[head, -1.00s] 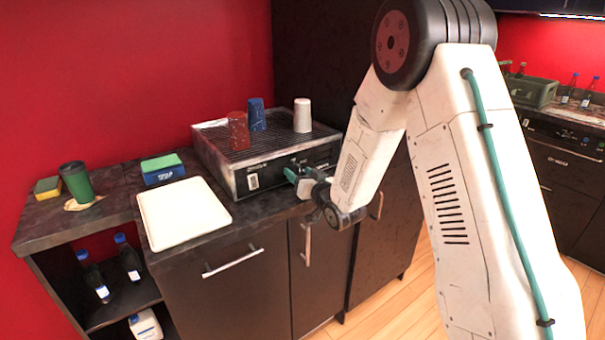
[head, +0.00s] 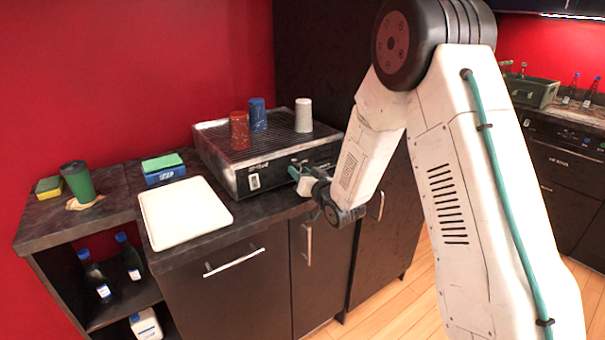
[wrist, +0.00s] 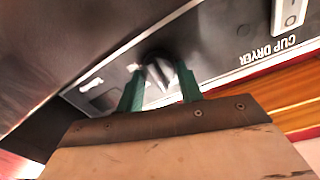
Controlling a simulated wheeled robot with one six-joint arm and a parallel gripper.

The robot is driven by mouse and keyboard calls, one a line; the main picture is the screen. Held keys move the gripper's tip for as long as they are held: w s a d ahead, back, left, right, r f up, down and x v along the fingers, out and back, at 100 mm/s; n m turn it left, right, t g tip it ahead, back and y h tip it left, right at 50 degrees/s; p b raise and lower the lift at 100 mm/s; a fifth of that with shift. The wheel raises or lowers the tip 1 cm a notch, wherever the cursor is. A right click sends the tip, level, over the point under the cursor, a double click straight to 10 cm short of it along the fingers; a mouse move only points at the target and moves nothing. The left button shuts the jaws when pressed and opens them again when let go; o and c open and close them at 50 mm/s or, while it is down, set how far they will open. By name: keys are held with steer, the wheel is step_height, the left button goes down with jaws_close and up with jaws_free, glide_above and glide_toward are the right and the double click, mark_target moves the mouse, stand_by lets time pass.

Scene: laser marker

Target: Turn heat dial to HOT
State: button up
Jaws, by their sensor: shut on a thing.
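The cup dryer (head: 230,165) is a black box with a grated top, standing on the dark counter. Its front panel shows in the wrist view, with "CUP DRYER" lettering (wrist: 270,50) upside down. The round black heat dial (wrist: 160,72) is on that panel. My gripper (wrist: 162,88) has its green fingers on either side of the dial and is shut on it; it also shows in the head view (head: 296,173) at the dryer's front. A white switch (wrist: 289,12) is near the lettering. The dial's heat markings are too blurred to read, and its pointer direction cannot be told.
Red (head: 239,131), blue (head: 257,115) and white (head: 303,115) cups stand on the dryer. A white tray (head: 184,212), a green-topped sponge box (head: 163,168) and a green cup (head: 78,181) are to the left. Cabinet handles (head: 233,262) stick out below the counter.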

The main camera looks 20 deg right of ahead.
steer(key=shift+d+m+g, duration=0.2)
steer(key=shift+m+g, duration=0.1)
steer(key=shift+m, duration=1.9)
steer(key=o, duration=1)
steer(key=shift+w+d, duration=0.1)
steer(key=shift+v, duration=3.9)
